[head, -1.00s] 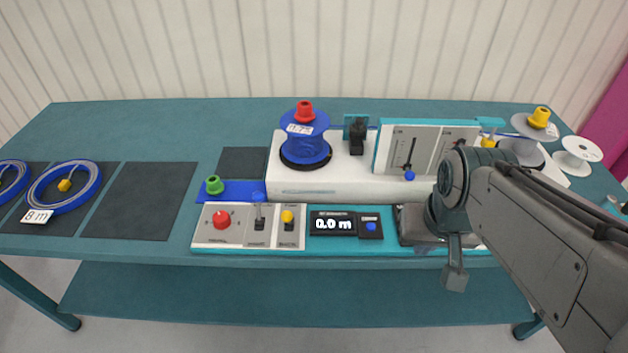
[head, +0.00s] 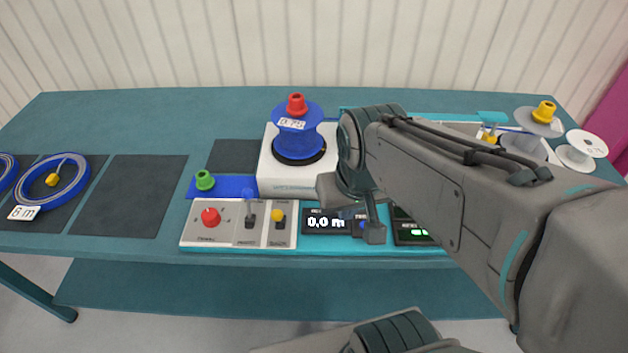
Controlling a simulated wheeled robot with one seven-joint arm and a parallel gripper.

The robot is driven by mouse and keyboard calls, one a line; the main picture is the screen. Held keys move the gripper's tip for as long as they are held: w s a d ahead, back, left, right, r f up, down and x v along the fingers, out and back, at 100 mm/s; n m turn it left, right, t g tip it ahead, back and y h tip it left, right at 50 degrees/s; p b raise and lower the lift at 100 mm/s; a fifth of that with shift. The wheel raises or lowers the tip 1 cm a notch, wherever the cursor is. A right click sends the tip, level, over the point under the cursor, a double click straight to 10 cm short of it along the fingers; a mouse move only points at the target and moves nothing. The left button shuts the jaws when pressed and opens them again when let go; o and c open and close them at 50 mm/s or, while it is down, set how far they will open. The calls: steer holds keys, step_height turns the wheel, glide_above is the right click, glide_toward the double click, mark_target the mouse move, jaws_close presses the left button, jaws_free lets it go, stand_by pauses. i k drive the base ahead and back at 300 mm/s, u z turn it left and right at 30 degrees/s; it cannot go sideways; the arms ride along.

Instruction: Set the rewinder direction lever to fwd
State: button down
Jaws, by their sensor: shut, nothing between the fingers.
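The rewinder's front control panel (head: 225,234) carries a red knob (head: 210,216), a blue-tipped lever (head: 248,194) and a yellow-tipped lever (head: 278,216). Its labels are too small to read, so I cannot tell which lever sets direction. Both levers show clear of my arm, with the blue tip farther back than the yellow. My gripper (head: 331,189) is only partly visible, low over the rewinder, right of both levers and behind the length display (head: 326,222). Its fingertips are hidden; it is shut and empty.
A blue reel (head: 298,124) with a red cap stands on the white housing (head: 272,170). A green knob (head: 205,180) is left of it. Blue cable coils (head: 52,188) lie at the far left on dark mats. White spools (head: 580,150) stand at the right. The table's (head: 105,112) back left is clear.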

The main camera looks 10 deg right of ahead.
mark_target(277, 215)
steer(key=u, duration=1.15)
steer(key=k, duration=0.4)
steer(key=z, duration=1)
